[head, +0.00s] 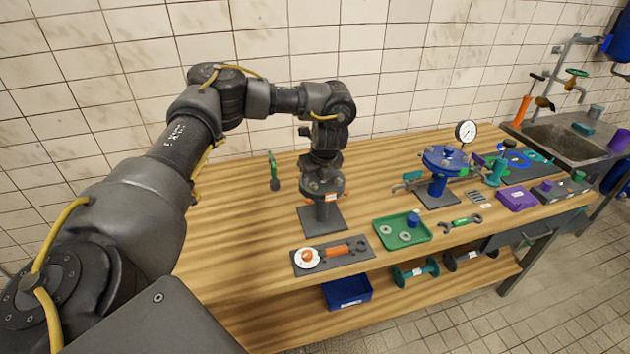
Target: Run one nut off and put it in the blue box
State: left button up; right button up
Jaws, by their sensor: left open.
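My left gripper (322,162) points down, open, just above a grey flange stand (323,214) on the wooden workbench. The stand has a round flange top with small fasteners and an orange label. The gripper overlaps the top in the picture, and I cannot tell whether the fingertips touch a nut. Single nuts are too small to tell apart. A blue open box (347,291) sits low, on the shelf under the bench's front edge. My right gripper is not in view.
A green tray (427,233) with rings and a blue piece lies right of the stand. A dark board (345,262) with orange parts lies in front. The bench's left is mostly clear.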

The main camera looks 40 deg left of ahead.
aim_at(314, 187)
pick_arm(q)
jog(key=shift+x, duration=1.3)
